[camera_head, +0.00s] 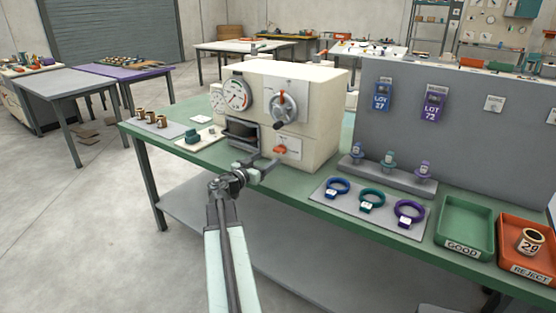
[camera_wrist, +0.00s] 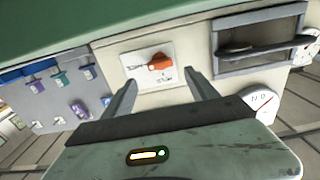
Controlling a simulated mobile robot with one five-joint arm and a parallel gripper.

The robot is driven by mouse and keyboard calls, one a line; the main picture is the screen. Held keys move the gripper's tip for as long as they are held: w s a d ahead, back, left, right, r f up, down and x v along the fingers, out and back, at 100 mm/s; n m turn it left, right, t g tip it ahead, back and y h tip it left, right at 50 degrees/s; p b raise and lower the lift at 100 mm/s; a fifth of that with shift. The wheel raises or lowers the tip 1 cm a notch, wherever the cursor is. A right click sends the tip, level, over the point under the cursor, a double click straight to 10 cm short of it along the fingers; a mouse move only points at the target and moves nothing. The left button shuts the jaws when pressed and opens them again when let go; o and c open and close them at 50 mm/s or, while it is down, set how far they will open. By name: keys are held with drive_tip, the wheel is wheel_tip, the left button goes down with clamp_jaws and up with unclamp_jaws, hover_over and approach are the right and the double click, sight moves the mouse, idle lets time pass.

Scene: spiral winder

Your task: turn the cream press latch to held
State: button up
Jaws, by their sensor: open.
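The cream press (camera_head: 320,134) stands on the green bench. Its orange latch (camera_head: 280,149) sits low on the front face, on a small white plate (camera_head: 294,149). The wrist view is turned over and shows the orange latch (camera_wrist: 159,62) on its labelled plate (camera_wrist: 140,65); the label words are too small to read surely. The latch's pointed end aims sideways, to the left in the wrist view. My gripper (camera_head: 264,167) is open and empty in front of the latch and a little below it. In the wrist view my gripper's fingers (camera_wrist: 162,82) are spread, apart from the latch.
A lever wheel (camera_head: 285,107) and a dial (camera_head: 236,94) are above on the press. The dark press opening (camera_head: 242,134) is left of the latch. Coloured rings lie on a grey mat (camera_head: 338,210) to the right, with the green tray (camera_head: 465,226) beyond.

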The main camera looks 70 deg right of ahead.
sight(278, 151)
drive_tip(key=x, duration=0.7)
drive_tip(key=shift+d, duration=0.4)
drive_tip(key=c, duration=1.4)
